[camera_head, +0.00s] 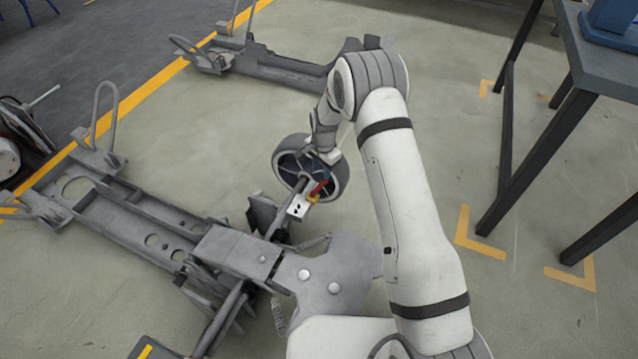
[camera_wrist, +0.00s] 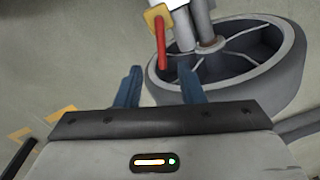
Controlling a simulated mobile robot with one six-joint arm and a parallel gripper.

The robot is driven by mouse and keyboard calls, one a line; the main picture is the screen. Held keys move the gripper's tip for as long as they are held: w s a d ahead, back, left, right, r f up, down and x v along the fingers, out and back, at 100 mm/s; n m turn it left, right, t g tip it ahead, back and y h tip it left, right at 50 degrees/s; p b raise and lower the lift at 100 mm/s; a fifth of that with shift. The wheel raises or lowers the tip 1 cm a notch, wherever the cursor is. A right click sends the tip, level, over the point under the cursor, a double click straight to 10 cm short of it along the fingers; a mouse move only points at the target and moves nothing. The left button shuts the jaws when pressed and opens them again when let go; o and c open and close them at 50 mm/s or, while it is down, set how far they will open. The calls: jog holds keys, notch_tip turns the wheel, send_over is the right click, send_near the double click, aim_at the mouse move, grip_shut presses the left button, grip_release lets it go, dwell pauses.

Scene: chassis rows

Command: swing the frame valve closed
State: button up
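The frame valve has a red lever (camera_head: 320,187) on a yellow body (camera_head: 312,198), next to a white block on the chassis frame near the wheel. In the wrist view the red lever (camera_wrist: 161,45) hangs down from the yellow body (camera_wrist: 157,17). My gripper (camera_wrist: 160,72) is open, its two blue fingers apart and empty. The lever's lower end lies between the fingertips in the picture; I cannot tell whether it is within their reach or just beyond. In the head view my gripper (camera_head: 327,160) is over the wheel, close to the lever, its fingers partly hidden.
A spoked wheel (camera_head: 335,188) is right beside the valve and fills the upper right of the wrist view (camera_wrist: 285,72). The grey chassis (camera_head: 170,227) spreads left, with another behind (camera_head: 280,66). A dark-legged table (camera_head: 555,140) stands at right. The floor between is clear.

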aim_at(320, 186)
jog(key=f, duration=0.2)
jog(key=f+b, duration=0.1)
jog(key=f, duration=0.2)
jog(key=f+b, duration=0.1)
jog(key=f, duration=0.2)
jog(key=shift+w+a+f, duration=0.15)
jog(key=shift+a+f, duration=0.05)
jog(key=shift+a, duration=0.05)
jog(key=shift+c, duration=0.5)
grip_shut()
